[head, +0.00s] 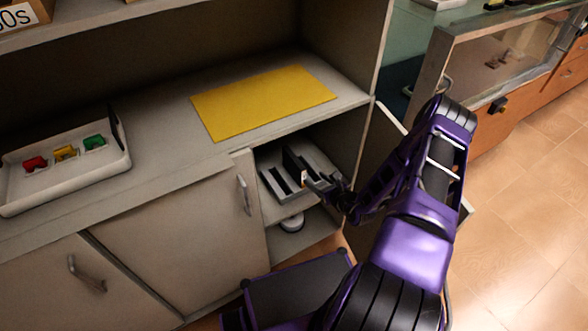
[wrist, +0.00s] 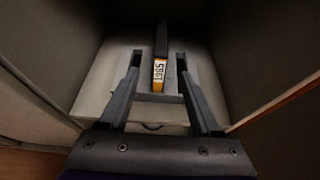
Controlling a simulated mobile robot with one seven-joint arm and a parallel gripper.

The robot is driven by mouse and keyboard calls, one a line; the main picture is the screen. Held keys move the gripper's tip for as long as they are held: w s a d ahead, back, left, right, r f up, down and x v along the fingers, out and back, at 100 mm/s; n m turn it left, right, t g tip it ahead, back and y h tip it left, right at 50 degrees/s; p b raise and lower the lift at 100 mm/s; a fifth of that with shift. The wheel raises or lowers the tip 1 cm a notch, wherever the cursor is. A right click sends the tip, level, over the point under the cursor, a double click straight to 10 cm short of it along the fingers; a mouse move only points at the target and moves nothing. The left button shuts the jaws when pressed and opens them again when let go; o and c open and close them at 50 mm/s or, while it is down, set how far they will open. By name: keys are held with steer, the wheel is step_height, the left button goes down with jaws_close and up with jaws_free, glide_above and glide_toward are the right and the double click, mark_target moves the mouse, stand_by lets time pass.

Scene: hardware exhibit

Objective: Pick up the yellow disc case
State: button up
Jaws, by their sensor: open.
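The yellow disc case (wrist: 159,85) stands upright, edge toward me, in a grey holder inside the cabinet. Its end carries a white label with dark digits. In the head view its small yellow and white end (head: 304,176) shows just beside my gripper (head: 322,184). In the wrist view my gripper (wrist: 160,92) is open, with one finger on each side of the case and gaps to it. Nothing is held. The rear of the case is hidden.
The grey slotted holder (head: 277,184) sits on the cabinet's inner shelf, close between side walls. Above are a yellow mat (head: 262,101) and a white tray (head: 64,187) with small coloured items. An open cabinet door (head: 379,143) is at right.

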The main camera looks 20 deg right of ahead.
mark_target(300, 168)
steer(key=b+x, duration=0.2)
steer(key=x, duration=1)
steer(key=shift+w+f, duration=0.1)
steer(key=shift+f, duration=0.2)
jaws_close()
